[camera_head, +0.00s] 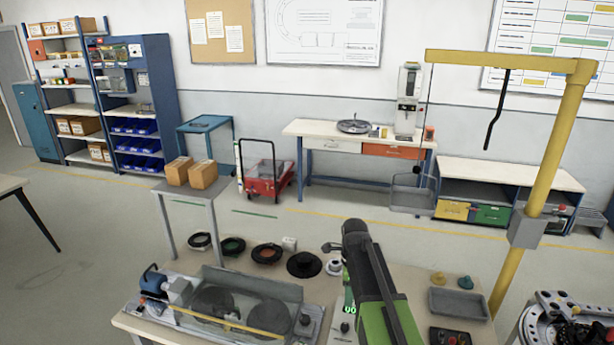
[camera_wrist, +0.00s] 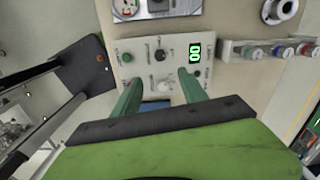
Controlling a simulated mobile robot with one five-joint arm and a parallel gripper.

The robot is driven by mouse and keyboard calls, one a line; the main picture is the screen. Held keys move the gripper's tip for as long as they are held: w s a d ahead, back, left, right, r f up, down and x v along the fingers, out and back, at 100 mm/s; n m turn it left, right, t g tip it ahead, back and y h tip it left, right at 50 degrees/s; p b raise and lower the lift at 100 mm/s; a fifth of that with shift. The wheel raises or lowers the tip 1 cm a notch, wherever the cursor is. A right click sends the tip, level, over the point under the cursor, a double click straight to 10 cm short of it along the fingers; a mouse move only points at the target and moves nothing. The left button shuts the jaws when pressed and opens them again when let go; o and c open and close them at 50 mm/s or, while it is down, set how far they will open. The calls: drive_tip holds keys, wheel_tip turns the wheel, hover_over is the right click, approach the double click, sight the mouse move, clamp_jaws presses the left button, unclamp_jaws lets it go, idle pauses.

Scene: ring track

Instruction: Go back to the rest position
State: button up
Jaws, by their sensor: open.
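My gripper (camera_wrist: 160,88) shows in the wrist view with its two green fingers spread apart and nothing between them. Beyond the fingers is a pale control panel (camera_wrist: 140,50) with a lit green display, a black knob and small buttons. I cannot tell whether the fingers touch the panel. In the head view my green and black arm reaches over the workbench (camera_head: 400,275), and it hides most of the panel. The panel's green display (camera_head: 349,309) shows just left of my arm. The gripper's fingertips are not clear in the head view.
On the bench stand a machine with a clear cover (camera_head: 250,287), several dark rings, a grey tray (camera_head: 458,303) and a black button box (camera_head: 450,337). A yellow post (camera_head: 555,150) rises at the right. A red cart (camera_head: 268,180) stands on the floor behind.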

drive_tip(key=s+f+n+b, duration=0.3)
drive_tip(key=s, duration=0.1)
drive_tip(key=s+f+n+b, duration=0.3)
drive_tip(key=s+f+n, duration=0.1)
drive_tip(key=s+f+n+b, duration=0.3)
drive_tip(key=s+f, duration=0.1)
drive_tip(key=shift+s+a, duration=0.1)
drive_tip(key=shift+s, duration=0.05)
drive_tip(key=n, duration=0.3)
drive_tip(key=s+n, duration=0.1)
drive_tip(key=n, duration=0.2)
drive_tip(key=s+n, duration=0.1)
drive_tip(key=n, duration=0.3)
drive_tip(key=shift+s+r, duration=0.15)
drive_tip(key=shift+r, duration=0.1)
